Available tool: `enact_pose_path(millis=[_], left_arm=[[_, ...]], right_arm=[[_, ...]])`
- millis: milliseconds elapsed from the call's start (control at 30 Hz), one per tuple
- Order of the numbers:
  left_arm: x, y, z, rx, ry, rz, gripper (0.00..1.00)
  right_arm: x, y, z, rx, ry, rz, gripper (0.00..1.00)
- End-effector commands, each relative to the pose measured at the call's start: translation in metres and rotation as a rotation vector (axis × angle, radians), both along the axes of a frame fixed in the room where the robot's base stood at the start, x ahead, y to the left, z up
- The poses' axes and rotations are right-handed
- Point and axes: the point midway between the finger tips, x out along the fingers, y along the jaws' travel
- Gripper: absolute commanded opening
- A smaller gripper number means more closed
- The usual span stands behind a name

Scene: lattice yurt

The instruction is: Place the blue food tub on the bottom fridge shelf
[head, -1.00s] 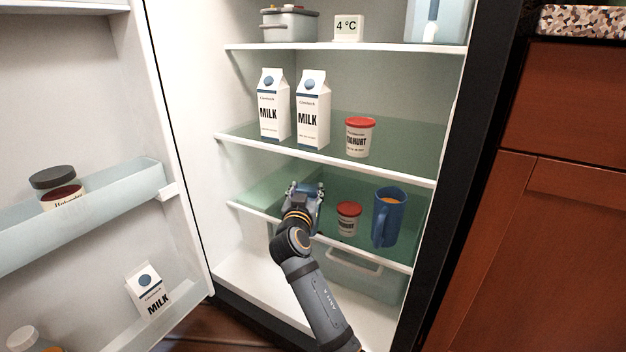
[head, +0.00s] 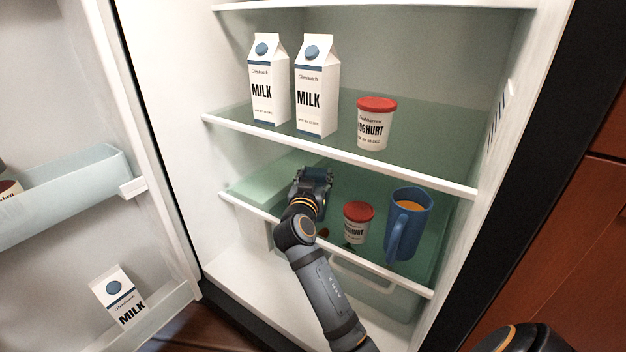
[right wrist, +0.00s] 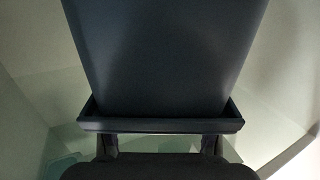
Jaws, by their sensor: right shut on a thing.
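My right gripper (head: 314,180) reaches into the fridge at the lowest glass shelf (head: 258,183), left of the small yoghurt tub and over the shelf's front part. It is shut on the blue food tub (right wrist: 160,60), which looks dark navy with a rim and fills the middle of the right wrist view. In the head view the gripper and wrist hide most or all of the tub. I cannot tell whether the tub touches the shelf. My left gripper is out of view.
On the same shelf stand a yoghurt tub (head: 357,226) and a blue mug (head: 408,225), right of the gripper. The shelf above holds two milk cartons (head: 316,90) and another yoghurt tub (head: 374,128). A clear drawer (head: 372,284) lies below. The open door is at left.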

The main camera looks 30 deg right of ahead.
Motion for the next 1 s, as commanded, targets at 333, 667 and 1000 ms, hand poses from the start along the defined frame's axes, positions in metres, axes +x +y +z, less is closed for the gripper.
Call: enact_pose_path(millis=[333,667,1000], left_arm=[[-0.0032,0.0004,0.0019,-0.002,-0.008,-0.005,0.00],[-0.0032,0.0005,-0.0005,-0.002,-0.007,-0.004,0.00],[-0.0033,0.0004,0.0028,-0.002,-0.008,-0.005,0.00]], right_arm=[[-0.0011,-0.0001,0.0002,-0.001,-0.004,-0.001,0.00],[-0.0009,-0.0001,-0.0035,0.000,-0.001,-0.001,0.77],[-0.0009,-0.0001,0.0003,0.000,-0.001,-0.001,0.77]])
